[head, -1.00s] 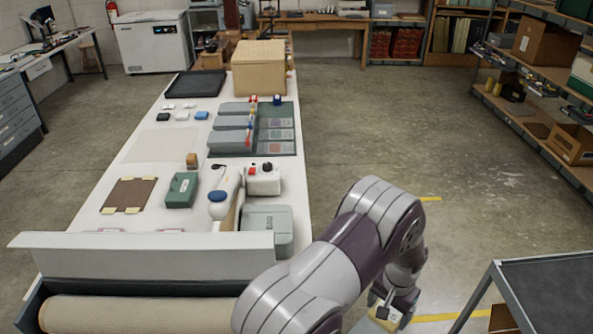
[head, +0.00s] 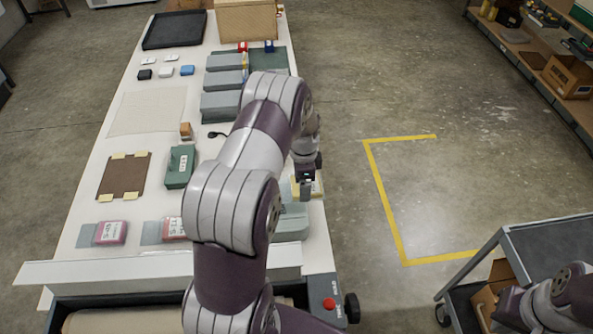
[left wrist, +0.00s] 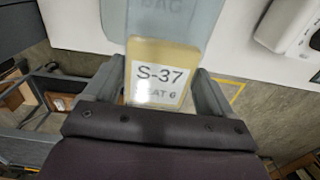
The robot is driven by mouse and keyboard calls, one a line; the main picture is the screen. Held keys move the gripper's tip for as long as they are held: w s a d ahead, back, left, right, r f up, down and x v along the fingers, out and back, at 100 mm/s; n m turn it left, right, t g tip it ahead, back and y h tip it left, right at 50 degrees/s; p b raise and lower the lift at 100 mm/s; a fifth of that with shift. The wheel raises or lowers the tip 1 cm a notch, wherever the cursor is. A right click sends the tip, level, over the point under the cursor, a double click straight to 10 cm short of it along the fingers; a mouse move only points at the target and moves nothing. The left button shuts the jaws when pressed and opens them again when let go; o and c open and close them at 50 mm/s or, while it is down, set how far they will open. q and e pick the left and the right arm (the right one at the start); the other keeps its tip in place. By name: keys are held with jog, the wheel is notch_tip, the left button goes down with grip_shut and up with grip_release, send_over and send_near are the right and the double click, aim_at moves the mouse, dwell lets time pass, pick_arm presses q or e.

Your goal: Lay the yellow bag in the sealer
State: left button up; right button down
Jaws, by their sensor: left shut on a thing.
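The yellow bag (head: 318,188) has a white label reading S-37, clear in the left wrist view (left wrist: 160,85). My left gripper (head: 305,187) is shut on it, with one finger on each side in the left wrist view.
The white table (head: 205,140) holds a green box (head: 180,166), a brown mat (head: 125,176), grey blocks and labelled packets. A red button (head: 329,303) is at the near corner. A grey cart (head: 560,243) stands right. Open floor with yellow tape lies between.

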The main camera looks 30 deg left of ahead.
aim_at(288, 188)
pick_arm(q)
jog(key=shift+s+a+f, duration=0.25)
jog(key=shift+a+f, duration=0.05)
jog(key=shift+f, duration=0.1)
jog(key=a, duration=0.1)
jog(key=s+a+f+b, duration=0.1)
jog(key=a+f, duration=0.1)
jog(key=shift+s+f, duration=0.15)
jog(key=shift+s, duration=0.15)
jog(key=s+a, duration=0.1)
jog(key=s+a+f, duration=0.1)
jog(key=a, duration=0.1)
jog(key=s+a+f+b, duration=0.1)
jog(key=shift+s+a, duration=0.15)
jog(key=shift+s, duration=0.25)
jog(key=shift+s+a, duration=0.35)
jog(key=shift+a, duration=0.05)
pick_arm(e)
jog(key=shift+w+a+f, duration=0.1)
jog(key=shift+a+f, duration=0.05)
jog(key=shift+f, duration=0.45)
jog(key=shift+a+f, duration=0.1)
jog(key=shift+f, duration=0.45)
pick_arm(q)
jog(key=shift+f+b, duration=0.5)
jog(key=shift+f, duration=0.05)
pick_arm(e)
jog(key=shift+f, duration=0.35)
pick_arm(q)
jog(key=o, duration=0.9)
